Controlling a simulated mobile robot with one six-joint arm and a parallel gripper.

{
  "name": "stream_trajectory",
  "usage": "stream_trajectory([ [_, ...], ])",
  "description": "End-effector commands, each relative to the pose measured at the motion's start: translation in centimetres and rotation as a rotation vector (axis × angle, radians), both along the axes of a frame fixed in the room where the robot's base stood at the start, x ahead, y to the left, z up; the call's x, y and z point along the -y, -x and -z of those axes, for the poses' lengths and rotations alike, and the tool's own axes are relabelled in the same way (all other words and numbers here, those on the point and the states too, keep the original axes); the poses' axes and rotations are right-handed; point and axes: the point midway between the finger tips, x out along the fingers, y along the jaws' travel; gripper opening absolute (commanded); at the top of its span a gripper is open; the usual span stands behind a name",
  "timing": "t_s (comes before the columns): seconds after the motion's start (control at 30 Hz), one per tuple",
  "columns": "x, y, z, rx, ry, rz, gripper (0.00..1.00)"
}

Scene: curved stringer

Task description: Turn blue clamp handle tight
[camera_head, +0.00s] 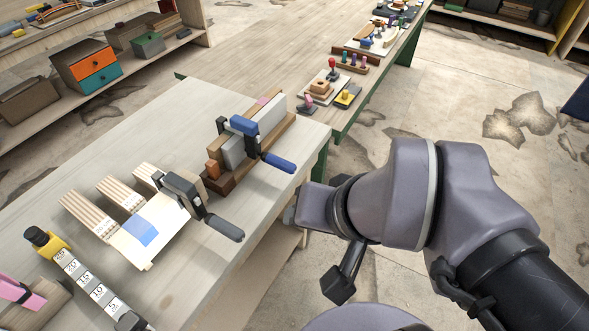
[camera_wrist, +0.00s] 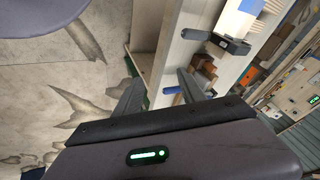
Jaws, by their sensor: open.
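The blue clamp (camera_head: 243,126) grips a grey board against a wooden block on the near workbench, in the head view. The handle also shows in the wrist view (camera_wrist: 171,90), between my two fingers and closer to the right one. My gripper (camera_wrist: 158,77) is open and empty, apart from the handle. In the head view my wrist hangs right of the bench, in front of the handle; my fingertips are not clearly visible there.
A black clamp (camera_head: 182,188) with a dark handle (camera_head: 224,228) holds a pale board nearer on the bench; it also shows in the wrist view (camera_wrist: 232,45). A measuring strip (camera_head: 88,283) lies at front left. Floor right of the bench is open.

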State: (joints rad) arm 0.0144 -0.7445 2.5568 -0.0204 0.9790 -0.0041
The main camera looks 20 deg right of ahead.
Motion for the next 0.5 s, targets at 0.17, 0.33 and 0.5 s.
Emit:
stream_trajectory([
  [0.17, -0.4, -1.1, 3.2, -0.358, -0.224, 0.135, 0.48],
  [0.33, -0.6, -5.3, 6.2, -0.748, -0.756, 0.377, 0.48],
  [0.5, 4.2, -11.8, 9.9, -0.864, -1.393, 0.659, 0.48],
])
